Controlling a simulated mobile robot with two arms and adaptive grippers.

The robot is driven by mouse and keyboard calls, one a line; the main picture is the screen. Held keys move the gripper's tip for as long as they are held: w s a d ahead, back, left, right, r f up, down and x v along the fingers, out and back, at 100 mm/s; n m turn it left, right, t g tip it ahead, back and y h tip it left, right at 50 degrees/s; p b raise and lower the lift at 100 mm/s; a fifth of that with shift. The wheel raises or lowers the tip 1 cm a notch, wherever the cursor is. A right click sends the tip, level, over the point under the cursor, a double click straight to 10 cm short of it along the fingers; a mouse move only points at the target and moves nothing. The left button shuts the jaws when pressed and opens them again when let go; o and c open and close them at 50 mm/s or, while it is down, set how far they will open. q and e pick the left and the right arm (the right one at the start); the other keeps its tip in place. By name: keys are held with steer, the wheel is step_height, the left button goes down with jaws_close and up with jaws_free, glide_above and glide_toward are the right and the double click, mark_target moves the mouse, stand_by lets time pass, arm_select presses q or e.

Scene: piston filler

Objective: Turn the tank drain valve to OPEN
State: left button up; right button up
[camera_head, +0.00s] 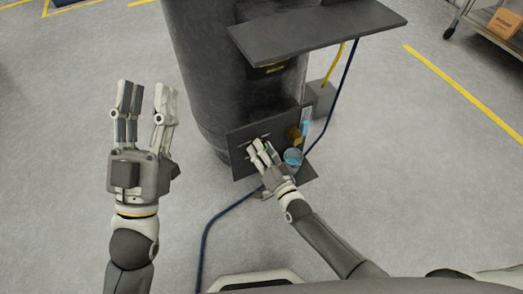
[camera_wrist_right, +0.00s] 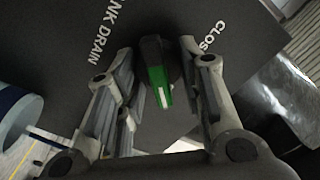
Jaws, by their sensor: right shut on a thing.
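The tank drain valve handle (camera_wrist_right: 159,88) is dark with a green end and a white stripe. It shows between the fingers of my right gripper (camera_wrist_right: 152,92) in the right wrist view. The panel (camera_wrist_right: 140,22) behind it bears cut-off lettering, "NK DRAIN" on the left and "CLOS" on the right. In the head view my right gripper (camera_head: 259,148) is at the dark panel (camera_head: 240,168) low on the tank, shut on the handle, which it hides there. My left gripper (camera_head: 145,90) is open and empty, well left of the tank.
The large dark tank (camera_head: 205,75) stands behind the panel, with a flat dark shelf (camera_head: 320,30) jutting out above. A blue-topped container (camera_head: 293,156) and a brass fitting (camera_head: 294,133) are right of my right gripper. A blue hose (camera_head: 204,240) lies on the floor.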

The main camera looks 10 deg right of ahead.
steer(key=o, duration=1)
steer(key=v, duration=1.2)
